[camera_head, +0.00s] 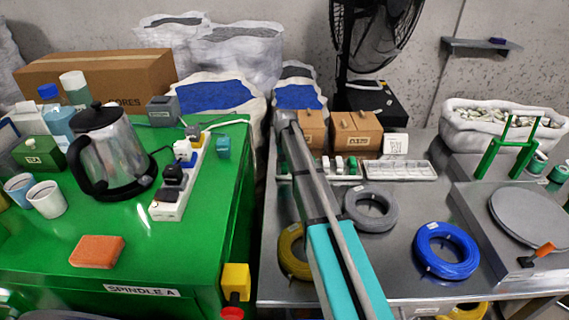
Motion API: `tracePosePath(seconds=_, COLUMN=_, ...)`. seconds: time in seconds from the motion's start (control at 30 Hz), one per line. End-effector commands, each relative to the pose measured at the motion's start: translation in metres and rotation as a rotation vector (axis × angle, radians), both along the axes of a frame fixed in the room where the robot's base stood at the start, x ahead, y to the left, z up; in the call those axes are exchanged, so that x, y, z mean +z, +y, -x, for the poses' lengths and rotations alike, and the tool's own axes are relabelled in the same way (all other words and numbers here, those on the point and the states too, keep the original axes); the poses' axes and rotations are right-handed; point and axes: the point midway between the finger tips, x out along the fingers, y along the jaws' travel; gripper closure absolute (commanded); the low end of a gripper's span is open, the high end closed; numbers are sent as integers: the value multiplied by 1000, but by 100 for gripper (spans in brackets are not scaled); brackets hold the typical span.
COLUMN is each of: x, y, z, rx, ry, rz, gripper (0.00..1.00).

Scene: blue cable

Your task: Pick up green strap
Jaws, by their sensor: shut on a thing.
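I cannot make out a green strap for certain. A green arch-shaped thing (507,143) stands at the right on the steel table, in front of a white sack; I cannot tell whether it is the strap. Small green pieces (352,166) sit among white ones in a tray row behind the grey coil. My grey and teal arm reaches from the bottom middle up to the back of the steel table. No gripper fingers show, so what they hold is hidden.
A green cabinet (120,240) at left carries a kettle (113,155), cups, an orange sponge (97,251) and a power strip (181,180). The steel table has a blue cable coil (446,250), a grey coil (371,208) and a yellow coil partly behind my arm.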

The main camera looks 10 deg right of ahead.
Motion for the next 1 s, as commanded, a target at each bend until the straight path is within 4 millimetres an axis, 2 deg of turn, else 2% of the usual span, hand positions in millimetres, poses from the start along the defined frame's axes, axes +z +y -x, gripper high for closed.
tracePosePath(seconds=0.3, x=30, y=0, z=0, rx=0, ry=0, rz=0, gripper=90)
tracePosePath(seconds=0.8, x=89, y=-12, z=51, rx=0, ry=0, rz=0, gripper=90)
tracePosePath(seconds=1.0, x=105, y=-23, z=93, rx=-1, ry=0, rz=0, gripper=90)
